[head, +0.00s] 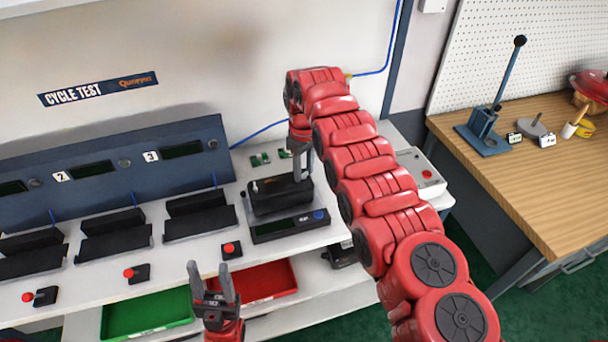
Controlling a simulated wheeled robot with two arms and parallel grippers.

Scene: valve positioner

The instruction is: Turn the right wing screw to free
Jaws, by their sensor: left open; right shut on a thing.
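The black valve positioner (280,197) sits on the white bench, behind a dark unit with a small display (290,226). A small pale part, perhaps the left wing screw (255,187), stands on its left end. My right gripper (303,178) reaches down from above onto the right end of the positioner. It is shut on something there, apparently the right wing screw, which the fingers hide. My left gripper (214,294) is open and empty, fingers pointing up, in front of the bench edge and apart from the positioner.
Black cradles (200,215) and red-button boxes (232,250) stand along the bench to the left. A green tray (147,312) and a red tray (268,281) lie on the lower shelf. A white box with a red button (420,172) stands to the right, partly behind my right arm.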

